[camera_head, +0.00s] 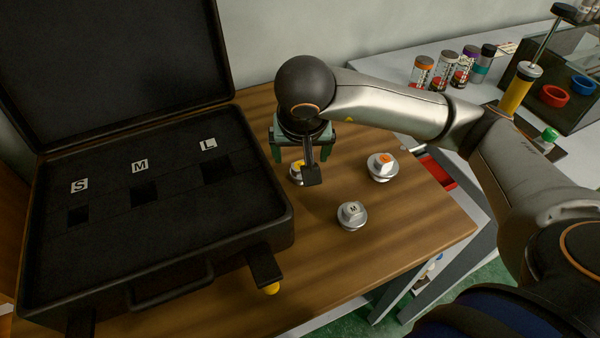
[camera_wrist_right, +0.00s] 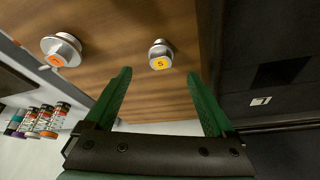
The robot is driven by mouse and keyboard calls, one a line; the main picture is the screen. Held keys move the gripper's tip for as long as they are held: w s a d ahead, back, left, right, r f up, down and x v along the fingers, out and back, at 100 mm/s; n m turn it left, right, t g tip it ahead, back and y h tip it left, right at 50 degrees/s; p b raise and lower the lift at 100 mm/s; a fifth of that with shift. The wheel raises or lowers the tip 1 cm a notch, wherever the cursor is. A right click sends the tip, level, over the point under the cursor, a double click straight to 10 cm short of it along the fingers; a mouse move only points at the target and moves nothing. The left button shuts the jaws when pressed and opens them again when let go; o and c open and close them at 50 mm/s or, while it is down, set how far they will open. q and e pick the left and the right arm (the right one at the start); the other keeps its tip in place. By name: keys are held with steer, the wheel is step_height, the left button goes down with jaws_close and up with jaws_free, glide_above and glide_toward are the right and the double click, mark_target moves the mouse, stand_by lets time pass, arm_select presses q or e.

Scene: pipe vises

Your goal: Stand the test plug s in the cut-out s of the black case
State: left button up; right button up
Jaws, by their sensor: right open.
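The test plug s (camera_head: 297,172) stands on the wooden table, partly hidden behind my right wrist parts. In the right wrist view its yellow top marked S (camera_wrist_right: 160,62) shows just beyond and between the fingertips. My right gripper (camera_head: 300,154) has green fingers, open and empty, above and apart from the plug; its fingers also show in the wrist view (camera_wrist_right: 159,73). The open black case (camera_head: 180,245) lies at the left, with cut-outs labelled S, M and L. The cut-out s (camera_head: 78,215) is the leftmost and smallest, and looks empty. My left gripper is out of view.
A plug marked M (camera_head: 352,214) and an orange-topped plug (camera_head: 382,165) stand on the table (camera_head: 400,240) to the right. The case lid (camera_head: 110,65) stands up at the back left. A grey bench (camera_head: 395,75) with several jars is behind my right arm.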

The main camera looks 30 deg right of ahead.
mark_target(294, 172)
steer(key=x, duration=0.6)
steer(key=shift+f, duration=0.35)
steer(key=shift+a, duration=0.1)
jaws_close()
stand_by(0.4)
